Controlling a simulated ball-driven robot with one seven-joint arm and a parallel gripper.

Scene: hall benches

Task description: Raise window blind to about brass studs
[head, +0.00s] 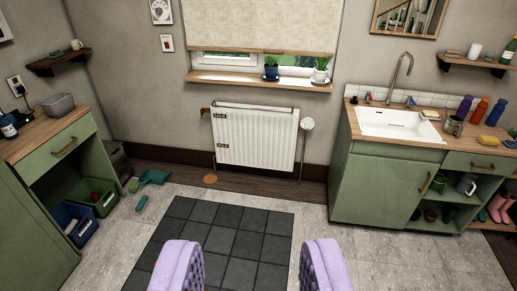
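The window blind (262,24) is a beige fabric panel on the back wall. It hangs down over most of the window, and its wooden bottom bar (262,51) is a little above the sill. A strip of glass (210,60) shows below the bar. I cannot make out any brass studs, and the top of the blind is outside the picture. My gripper (252,255) has two purple padded fingers at the bottom of the view. They are wide apart with nothing between them, far in front of the window.
A sink cabinet (375,185) stands right, a green bench (55,150) left.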

